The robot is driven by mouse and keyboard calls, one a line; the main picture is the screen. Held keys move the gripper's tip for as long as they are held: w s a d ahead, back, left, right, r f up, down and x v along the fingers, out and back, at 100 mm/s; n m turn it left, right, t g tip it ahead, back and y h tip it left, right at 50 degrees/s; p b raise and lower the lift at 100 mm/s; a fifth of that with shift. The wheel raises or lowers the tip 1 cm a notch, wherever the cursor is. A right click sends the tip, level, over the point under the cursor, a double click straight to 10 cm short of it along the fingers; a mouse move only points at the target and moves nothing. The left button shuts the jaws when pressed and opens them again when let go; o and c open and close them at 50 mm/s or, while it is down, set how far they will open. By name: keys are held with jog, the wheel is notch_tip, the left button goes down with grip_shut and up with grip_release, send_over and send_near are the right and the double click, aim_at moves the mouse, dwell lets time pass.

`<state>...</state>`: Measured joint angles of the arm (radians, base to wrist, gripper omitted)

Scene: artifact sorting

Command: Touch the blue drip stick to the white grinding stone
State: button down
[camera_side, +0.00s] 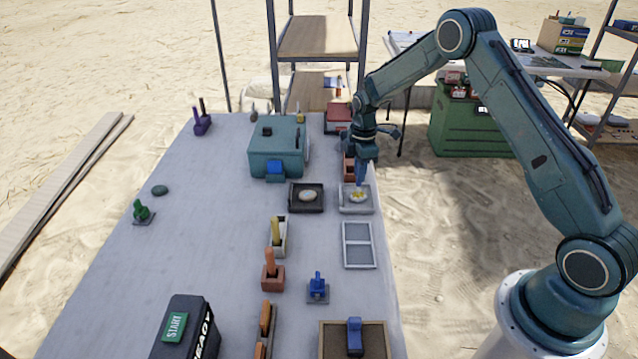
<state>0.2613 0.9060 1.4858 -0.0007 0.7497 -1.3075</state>
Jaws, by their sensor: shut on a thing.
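My gripper (361,160) points down at the table's right edge, shut on the blue drip stick (361,177). The stick hangs roughly upright, and its lower end is over a pale round stone with a yellow patch (357,197) in a light grey square tray (344,209). I cannot tell whether the tip touches the stone. A second pale oval stone (309,196) sits in a black square tray (293,206) just to the left. Which of the two is the white grinding stone is not certain.
A teal box (285,153) stands behind the black tray. A white framed panel (358,246) lies in front of the light tray. Yellow-handled (275,231), orange-handled (270,262) and blue-handled (318,284) tools stand nearer. The table's left middle is mostly clear.

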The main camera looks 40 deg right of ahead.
jog(key=shift+f, duration=0.4)
dwell(1.5)
jog(key=shift+r, duration=0.15)
jog(key=shift+r, duration=3.9)
